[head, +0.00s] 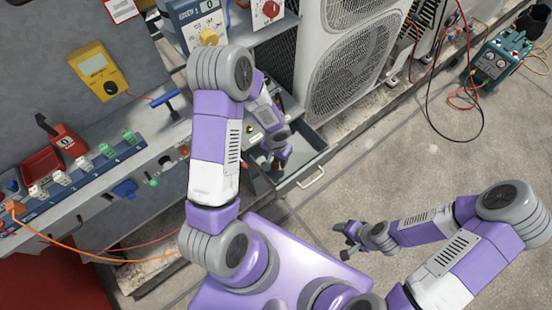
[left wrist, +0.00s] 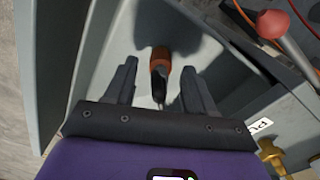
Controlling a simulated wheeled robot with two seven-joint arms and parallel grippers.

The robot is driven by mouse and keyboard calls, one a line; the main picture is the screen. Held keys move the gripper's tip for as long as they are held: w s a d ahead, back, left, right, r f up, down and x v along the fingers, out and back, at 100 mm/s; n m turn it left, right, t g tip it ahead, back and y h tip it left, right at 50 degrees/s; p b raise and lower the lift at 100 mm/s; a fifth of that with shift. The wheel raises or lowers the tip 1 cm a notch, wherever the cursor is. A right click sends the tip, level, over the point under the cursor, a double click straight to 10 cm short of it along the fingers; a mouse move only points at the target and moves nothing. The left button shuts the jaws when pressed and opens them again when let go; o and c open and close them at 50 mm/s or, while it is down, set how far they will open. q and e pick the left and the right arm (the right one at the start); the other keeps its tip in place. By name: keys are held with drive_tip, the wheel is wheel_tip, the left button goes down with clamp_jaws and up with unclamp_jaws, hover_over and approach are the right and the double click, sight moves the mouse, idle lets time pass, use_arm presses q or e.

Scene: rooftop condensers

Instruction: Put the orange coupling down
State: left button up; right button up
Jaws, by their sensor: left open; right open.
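My left gripper (head: 276,160) is over an open grey drawer (head: 312,178) below the bench. In the left wrist view its fingers (left wrist: 159,72) are apart. An orange and black piece (left wrist: 160,62) lies on the drawer floor between and beyond the fingertips, with a thin shaft pointing toward the gripper. Neither finger visibly touches it. I cannot tell for sure whether it is the orange coupling. My right gripper (head: 350,236) is open and empty over the paved floor.
The drawer wall (left wrist: 102,50) is close on the left in the wrist view. A red-tipped piece (left wrist: 272,24) and a brass fitting (left wrist: 270,152) are at the right there. Condenser units (head: 350,60) stand behind. A yellow meter (head: 98,70) is on the left panel.

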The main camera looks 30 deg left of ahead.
use_arm(q)
wheel_tip(320, 180, up, 10)
drive_tip(key=p, duration=0.3)
drive_tip(key=shift+r, duration=0.25)
use_arm(e)
wheel_tip(320, 180, up, 4)
drive_tip(key=shift+r, duration=0.1)
use_arm(q)
drive_tip(key=shift+s, duration=0.1)
